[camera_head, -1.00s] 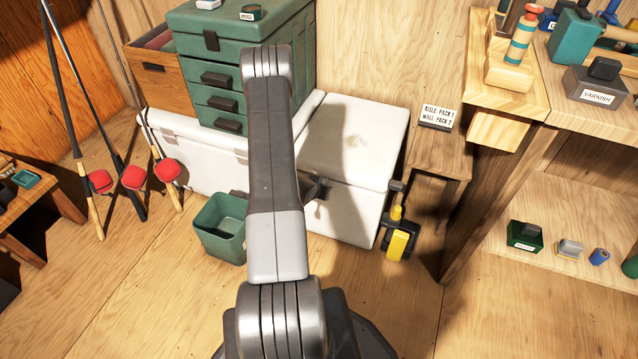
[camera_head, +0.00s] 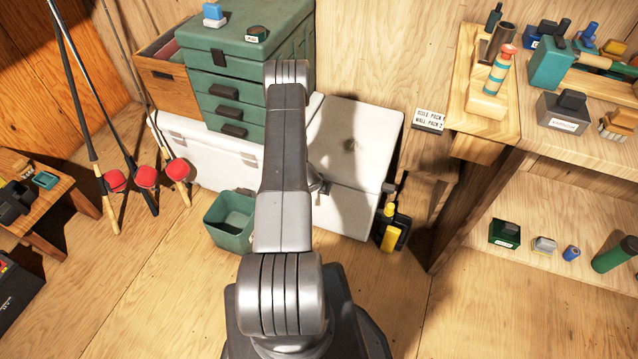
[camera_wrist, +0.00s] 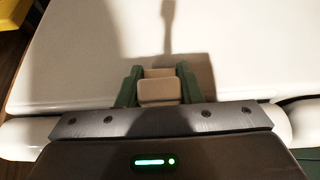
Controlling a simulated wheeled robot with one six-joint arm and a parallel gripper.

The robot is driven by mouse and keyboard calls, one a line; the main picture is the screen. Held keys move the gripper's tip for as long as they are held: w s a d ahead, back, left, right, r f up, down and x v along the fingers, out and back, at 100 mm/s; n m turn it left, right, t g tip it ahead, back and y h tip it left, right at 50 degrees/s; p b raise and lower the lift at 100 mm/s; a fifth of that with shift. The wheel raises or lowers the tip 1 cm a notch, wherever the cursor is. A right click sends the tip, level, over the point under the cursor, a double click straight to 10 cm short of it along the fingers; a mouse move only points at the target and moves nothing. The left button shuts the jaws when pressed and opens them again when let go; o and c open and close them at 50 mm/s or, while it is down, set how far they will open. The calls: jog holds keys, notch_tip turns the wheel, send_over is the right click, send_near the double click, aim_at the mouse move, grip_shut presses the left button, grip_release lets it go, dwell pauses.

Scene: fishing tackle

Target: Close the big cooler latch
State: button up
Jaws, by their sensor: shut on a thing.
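The white cooler (camera_head: 352,135) stands against the back wall, its lid down as far as I can see. In the wrist view its white surface (camera_wrist: 70,60) fills most of the picture. A beige latch (camera_wrist: 158,91) sits between the green fingers of my gripper (camera_wrist: 157,86), which is shut on it. In the head view my arm covers the latch and most of the gripper. I cannot tell from here whether the latch is fully fastened.
Another white cooler part (camera_head: 205,150) extends left, below a green drawer chest (camera_head: 235,85). A green bin (camera_head: 231,220) stands on the floor before it. A yellow-and-black item (camera_head: 392,232) stands right of the cooler. A wooden shelf (camera_head: 520,190) fills the right side.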

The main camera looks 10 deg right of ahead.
jog(key=o, duration=1)
jog(key=shift+r, duration=0.1)
jog(key=v, duration=1.3)
jog(key=shift+s+a+r, duration=0.1)
jog(key=shift+s+r, duration=0.15)
jog(key=x, duration=1.4)
jog(key=shift+w+f+b, duration=0.1)
jog(key=shift+f+b, duration=0.05)
jog(key=shift+b, duration=0.75)
jog(key=shift+a+b, duration=0.1)
jog(key=shift+b, duration=0.2)
